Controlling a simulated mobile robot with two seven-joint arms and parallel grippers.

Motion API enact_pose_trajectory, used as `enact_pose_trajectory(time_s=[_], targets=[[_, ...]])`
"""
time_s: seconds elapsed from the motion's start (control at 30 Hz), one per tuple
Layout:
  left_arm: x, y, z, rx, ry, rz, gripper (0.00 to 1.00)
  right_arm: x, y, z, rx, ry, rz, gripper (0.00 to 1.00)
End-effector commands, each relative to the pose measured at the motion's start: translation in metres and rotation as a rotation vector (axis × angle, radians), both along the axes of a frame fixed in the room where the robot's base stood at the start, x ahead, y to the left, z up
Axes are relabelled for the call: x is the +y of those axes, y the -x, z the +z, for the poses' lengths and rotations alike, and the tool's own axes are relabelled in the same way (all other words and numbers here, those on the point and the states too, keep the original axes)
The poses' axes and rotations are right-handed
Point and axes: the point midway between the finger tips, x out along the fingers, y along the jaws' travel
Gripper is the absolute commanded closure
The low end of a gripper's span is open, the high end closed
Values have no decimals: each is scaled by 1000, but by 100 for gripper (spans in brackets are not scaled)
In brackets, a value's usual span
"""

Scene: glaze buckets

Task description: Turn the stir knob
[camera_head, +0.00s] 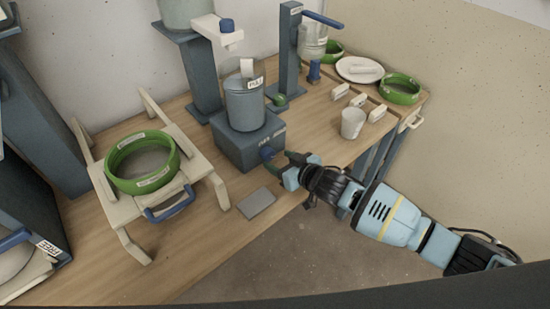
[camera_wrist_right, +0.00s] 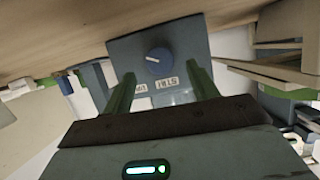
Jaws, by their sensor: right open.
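The stir knob (camera_head: 267,153) is a small blue knob on the front of a dark blue-grey box (camera_head: 238,150). In the right wrist view the knob (camera_wrist_right: 159,62) is round with a pale pointer line, beside white labels that appear upside down. My right gripper (camera_head: 287,166) is just in front of the knob, at the table's front edge. Its two green fingers stand apart in the right wrist view (camera_wrist_right: 162,82), one to each side of the knob's line, with nothing held. Contact with the knob cannot be made out. My left gripper is out of view.
A grey labelled bucket (camera_head: 244,104) stands on the box. A grey slab (camera_head: 257,202) lies in front, left of my gripper. A cream stand with a green ring (camera_head: 142,187) is farther left. A white cup (camera_head: 352,123) and white blocks (camera_head: 358,101) stand to the right.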

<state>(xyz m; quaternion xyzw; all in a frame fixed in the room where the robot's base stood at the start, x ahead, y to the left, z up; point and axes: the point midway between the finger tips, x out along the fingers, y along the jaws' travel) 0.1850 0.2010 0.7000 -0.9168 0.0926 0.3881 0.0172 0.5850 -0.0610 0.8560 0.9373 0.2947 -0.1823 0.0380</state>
Motion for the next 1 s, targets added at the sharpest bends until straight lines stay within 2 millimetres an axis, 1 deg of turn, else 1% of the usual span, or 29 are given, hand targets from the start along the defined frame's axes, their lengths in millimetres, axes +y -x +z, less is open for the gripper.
enact_pose_trajectory(time_s=[0.03, 0.1, 0.3, 0.77, 0.87, 0.97, 1.0], targets=[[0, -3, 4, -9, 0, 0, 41, -5, 6, 6, -2, 0, -1, 41], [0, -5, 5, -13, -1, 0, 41, -10, 13, 9, -2, 0, -1, 41], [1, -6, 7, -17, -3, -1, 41, -19, 27, 14, 0, 0, -1, 41], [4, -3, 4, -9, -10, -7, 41, -21, 30, 14, -12, 7, 4, 41], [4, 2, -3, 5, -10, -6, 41, -17, 29, 14, -77, 40, 23, 41], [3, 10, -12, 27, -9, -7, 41, -12, 27, 15, -211, 118, 57, 41], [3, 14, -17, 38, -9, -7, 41, -9, 26, 17, -281, 159, 73, 41]])
